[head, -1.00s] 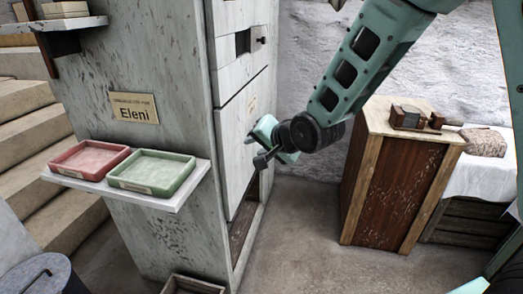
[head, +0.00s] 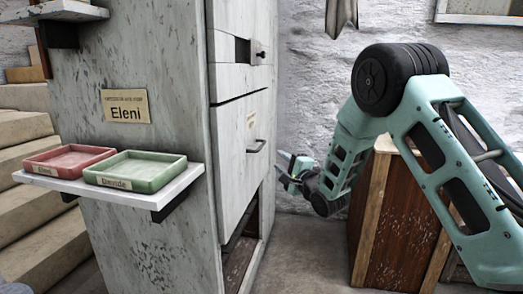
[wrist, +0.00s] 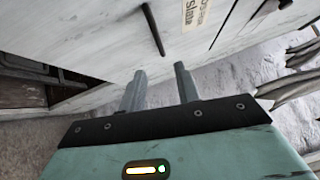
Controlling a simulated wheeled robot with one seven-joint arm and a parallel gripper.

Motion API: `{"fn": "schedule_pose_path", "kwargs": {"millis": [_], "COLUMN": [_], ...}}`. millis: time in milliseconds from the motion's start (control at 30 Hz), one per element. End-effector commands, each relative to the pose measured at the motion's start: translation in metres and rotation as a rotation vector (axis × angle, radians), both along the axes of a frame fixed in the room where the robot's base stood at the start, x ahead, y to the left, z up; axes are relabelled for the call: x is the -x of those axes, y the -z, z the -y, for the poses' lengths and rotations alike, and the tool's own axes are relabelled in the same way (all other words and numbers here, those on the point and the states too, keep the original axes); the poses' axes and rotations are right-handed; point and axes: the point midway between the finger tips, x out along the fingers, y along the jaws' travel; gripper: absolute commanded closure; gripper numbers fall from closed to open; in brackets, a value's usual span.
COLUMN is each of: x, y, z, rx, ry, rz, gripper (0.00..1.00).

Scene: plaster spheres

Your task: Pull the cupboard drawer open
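The grey-white cupboard (head: 150,190) stands at the left of centre in the head view. Its large front panel (head: 235,170) carries a dark bar handle (head: 257,146) and a small label, and sits flush, shut. The panel (wrist: 110,20) and handle (wrist: 153,30) also show in the wrist view, the handle beyond the fingers. My gripper (head: 284,166) is just right of the handle, apart from it. In the wrist view my gripper (wrist: 160,88) has its two fingers spread, with nothing between them.
A smaller upper front with a dark knob (head: 261,55) is above. A shelf (head: 182,190) on the cupboard's side holds a red tray (head: 75,160) and a green tray (head: 135,171). A wooden cabinet (head: 400,225) stands right, behind my arm. Stone steps (head: 25,185) are left.

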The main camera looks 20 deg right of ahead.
Motion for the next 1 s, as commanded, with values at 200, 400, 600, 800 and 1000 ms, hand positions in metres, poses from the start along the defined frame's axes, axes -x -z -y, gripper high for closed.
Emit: {"fn": "schedule_pose_path", "kwargs": {"millis": [200, 400, 600, 800, 1000], "x": [-0.045, -0.084, -0.112, -0.124, -0.125], "y": [-0.004, -0.009, -0.013, -0.016, -0.017], "z": [-0.013, -0.022, -0.029, -0.033, -0.033], "rx": [0.001, 0.002, 0.002, 0.001, 0.001], "ry": [-0.002, 0.000, 0.000, 0.000, 0.001], "rz": [0.002, 0.003, 0.001, 0.000, -0.001], "gripper": [0.68, 0.68, 0.68, 0.68, 0.68]}}
